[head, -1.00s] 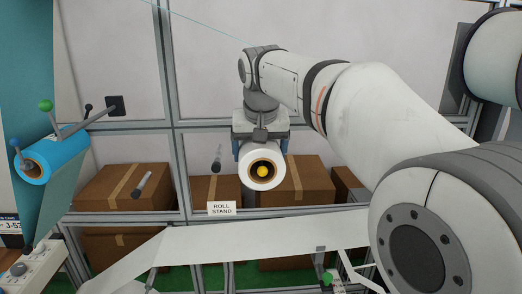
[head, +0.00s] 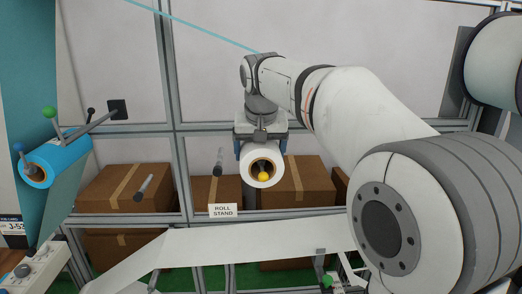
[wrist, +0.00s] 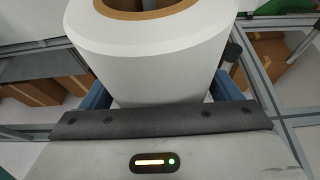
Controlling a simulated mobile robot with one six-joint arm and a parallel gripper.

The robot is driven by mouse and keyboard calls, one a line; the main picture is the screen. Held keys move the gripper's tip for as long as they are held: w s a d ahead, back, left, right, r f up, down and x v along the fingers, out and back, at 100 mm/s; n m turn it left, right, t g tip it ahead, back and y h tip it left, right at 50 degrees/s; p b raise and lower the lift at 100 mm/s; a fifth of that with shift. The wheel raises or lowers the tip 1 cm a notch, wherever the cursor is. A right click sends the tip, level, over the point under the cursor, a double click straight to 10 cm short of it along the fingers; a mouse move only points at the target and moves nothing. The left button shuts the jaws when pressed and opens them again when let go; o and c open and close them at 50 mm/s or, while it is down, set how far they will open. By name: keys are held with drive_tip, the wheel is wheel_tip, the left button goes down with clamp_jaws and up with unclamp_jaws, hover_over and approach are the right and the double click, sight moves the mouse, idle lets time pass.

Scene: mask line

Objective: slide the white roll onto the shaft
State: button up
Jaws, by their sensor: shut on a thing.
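The white roll (head: 248,171) hangs below my gripper (head: 261,148) in the head view, its brown core opening facing the camera. The gripper's blue fingers are shut on the roll from both sides; the roll also fills the upper part of the wrist view (wrist: 150,70). A yellow ball-shaped tip (head: 264,177) shows at the lower part of the core opening. It looks like a shaft's end, but I cannot tell whether it is inside the core, or in front of or behind it. No rod behind it shows.
The roll stand sign (head: 222,210) is on the rail below, with bare grey pegs (head: 144,187) nearby. A blue roll (head: 55,163) is on the left with colored knobs. Cardboard boxes (head: 125,188) stand behind the frame. A white web (head: 240,245) crosses below.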

drive_tip(key=shift+w+p, duration=0.8)
drive_tip(key=shift+w, duration=1.25)
drive_tip(key=shift+w, duration=0.4)
drive_tip(key=shift+f+b, duration=0.35)
drive_tip(key=shift+f, duration=0.15)
drive_tip(key=o, duration=1)
drive_tip(key=shift+o, duration=0.2)
